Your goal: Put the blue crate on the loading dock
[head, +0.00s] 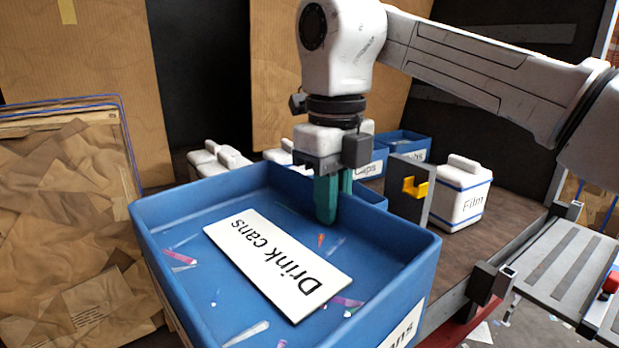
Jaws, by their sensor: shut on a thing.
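The blue crate (175,222) is large and close in the head view, left of centre. A white card reading "Drink cans" (275,262) lies inside it, with bits of coloured and clear litter on its floor. My gripper (333,197) is at the crate's far wall, its green fingers pointing down. One finger is inside the crate and the other is mostly hidden behind it; they are shut on the wall. The crate's underside is hidden, so I cannot tell what it rests on. No surface is marked as the loading dock.
A brown worktop (480,250) carries a white container labelled "Film" (462,195), a dark bracket with a yellow hook (413,190) and smaller blue bins (405,143). A grey slatted platform (565,265) is at right. A bale of flattened cardboard (60,220) stands at left.

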